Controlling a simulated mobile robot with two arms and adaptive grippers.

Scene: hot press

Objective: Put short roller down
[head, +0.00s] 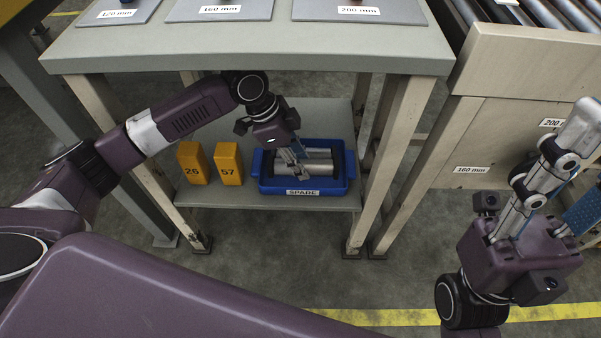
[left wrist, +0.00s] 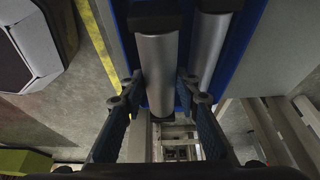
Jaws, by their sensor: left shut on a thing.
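The short roller, a silver cylinder with dark ends, is between my left gripper's fingers (left wrist: 160,95); its surface shows in the left wrist view (left wrist: 157,72). In the head view my left gripper (head: 297,157) points down into the blue tray labelled SPARE (head: 303,192) and is shut on this roller. A second silver roller (left wrist: 207,48) lies beside it, apart from the fingers. I cannot tell whether the held roller touches the tray floor. My right gripper (head: 590,155) is at the right, fingers pointing up, apart and empty, partly cut off by the frame.
The tray stands on a low shelf (head: 270,198) under a grey table (head: 260,45). Two orange blocks marked 26 (head: 192,163) and 57 (head: 228,164) stand left of it. Table legs flank the shelf. A beige conveyor stand (head: 500,125) is at the right.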

